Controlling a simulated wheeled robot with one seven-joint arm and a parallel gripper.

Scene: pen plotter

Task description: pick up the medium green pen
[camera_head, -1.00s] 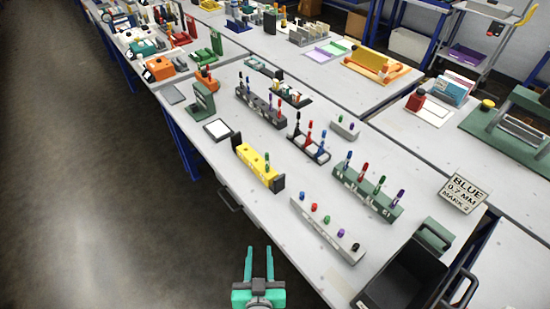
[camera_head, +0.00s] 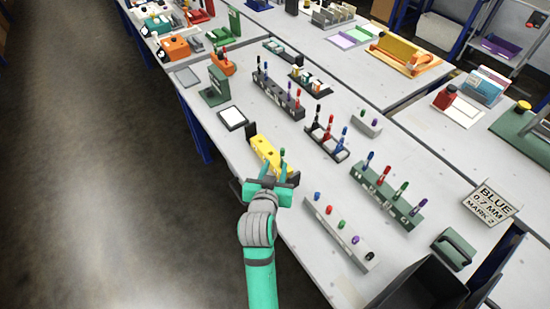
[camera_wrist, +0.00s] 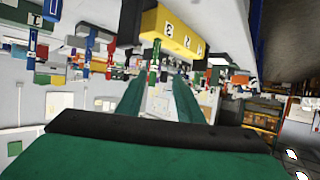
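A green pen (camera_head: 282,155) stands upright in the yellow block (camera_head: 263,149) near the table's front edge. In the wrist view the scene is upside down, and a green pen (camera_wrist: 154,62) hangs below the yellow block (camera_wrist: 172,30), between and beyond my finger lines. My gripper (camera_head: 275,170) is open and empty, just in front of the yellow block and partly covering it. Its two green fingers (camera_wrist: 158,93) are apart in the wrist view. Another green pen (camera_head: 401,190) stands in the green rack. Which one is medium I cannot tell.
The green rack (camera_head: 385,192) with several pens and a pale block (camera_head: 336,232) with short coloured caps stand to the right. Behind are a black stand (camera_head: 327,146) and a dark rack (camera_head: 278,96). A sign reads BLUE 0.7 MM (camera_head: 491,205).

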